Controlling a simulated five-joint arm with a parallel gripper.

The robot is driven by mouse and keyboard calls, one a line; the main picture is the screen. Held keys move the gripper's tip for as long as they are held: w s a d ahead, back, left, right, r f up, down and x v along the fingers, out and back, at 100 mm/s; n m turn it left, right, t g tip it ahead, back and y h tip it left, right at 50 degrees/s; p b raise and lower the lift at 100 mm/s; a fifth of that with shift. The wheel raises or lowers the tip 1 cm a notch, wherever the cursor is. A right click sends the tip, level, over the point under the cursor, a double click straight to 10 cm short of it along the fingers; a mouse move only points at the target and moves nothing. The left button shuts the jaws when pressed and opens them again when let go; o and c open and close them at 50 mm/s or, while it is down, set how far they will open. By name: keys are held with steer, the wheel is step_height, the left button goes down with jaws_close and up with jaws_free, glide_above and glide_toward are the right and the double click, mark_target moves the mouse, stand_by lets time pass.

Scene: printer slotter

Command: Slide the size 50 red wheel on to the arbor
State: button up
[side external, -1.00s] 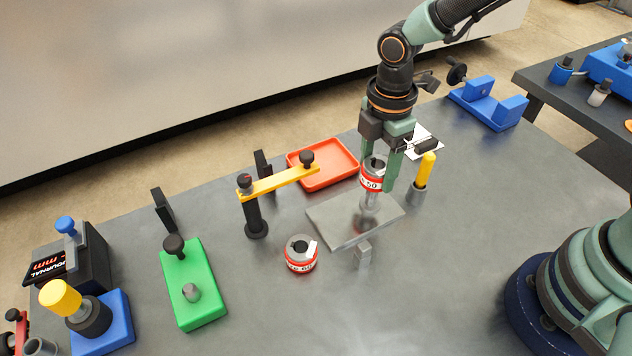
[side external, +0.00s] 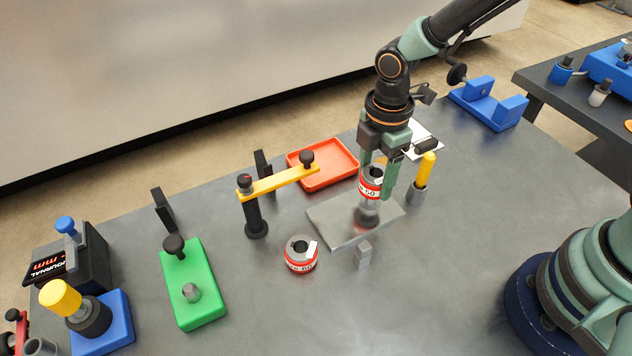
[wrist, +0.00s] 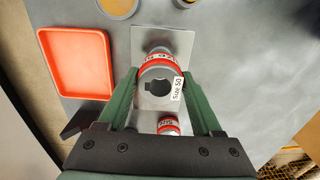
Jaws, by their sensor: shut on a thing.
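The size 50 red wheel (side external: 371,190), grey with a red band and a white label, is between the fingers of my gripper (side external: 376,188). The gripper is shut on it, and the wheel looks roughly upright over the metal plate (side external: 335,224). In the wrist view the wheel (wrist: 160,72) shows its notched bore and "Size 50" label between the fingertips (wrist: 160,79). A grey round shape (side external: 367,216) is directly below the wheel on the plate; I cannot tell whether it is the arbor, part of the wheel or a reflection. Another red-banded wheel (side external: 300,255) stands left of the plate.
A yellow bar on a black post (side external: 256,222) stands left of the plate, and an orange tray (side external: 325,180) lies behind it. A yellow-handled tool (side external: 425,168) stands close to the right. A green block with a peg (side external: 196,307) is at left.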

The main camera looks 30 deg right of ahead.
mark_target(373, 188)
steer(key=shift+f, duration=1.85)
stand_by(0.6)
steer(key=o, duration=1.4)
step_height(373, 188, up, 11)
steer(key=s+d+r+m+t, duration=0.2)
steer(key=d+r+m, duration=0.3)
steer(key=d+m, duration=0.2)
steer(key=s+d+r+m+t, duration=0.2)
steer(key=d+r+m, duration=0.4)
steer(key=m, duration=0.5)
steer(key=shift+s+d+t, duration=0.25)
steer(key=shift+d+t, duration=0.55)
steer(key=shift+d, duration=0.2)
